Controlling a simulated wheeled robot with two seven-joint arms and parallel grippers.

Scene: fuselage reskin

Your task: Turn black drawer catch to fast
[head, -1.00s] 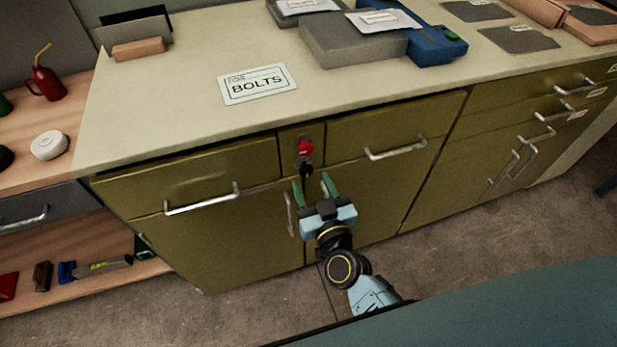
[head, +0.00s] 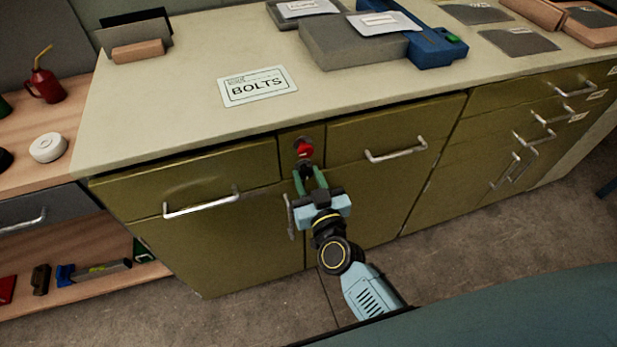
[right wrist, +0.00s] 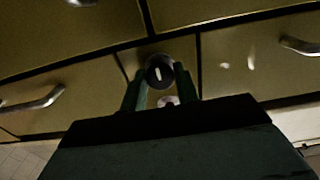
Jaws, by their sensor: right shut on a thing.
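The black drawer catch (right wrist: 160,72) is a round knob with a pale, nearly upright mark in the right wrist view. In the head view the black catch (head: 304,169) sits on the narrow green panel between two drawers, just below a red catch (head: 304,151). My right gripper (head: 309,178) reaches up to it from below, its green fingers on either side. In the right wrist view my right gripper (right wrist: 160,80) is shut on the black catch, one finger at each side. The fingers partly hide the catch in the head view. My left gripper is out of view.
Drawer handles (head: 202,202) (head: 396,150) stick out on both sides, and an upright door handle (head: 290,217) is just left of my right gripper. The worktop (head: 180,110) above carries a BOLTS label (head: 257,86) and grey blocks (head: 350,43).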

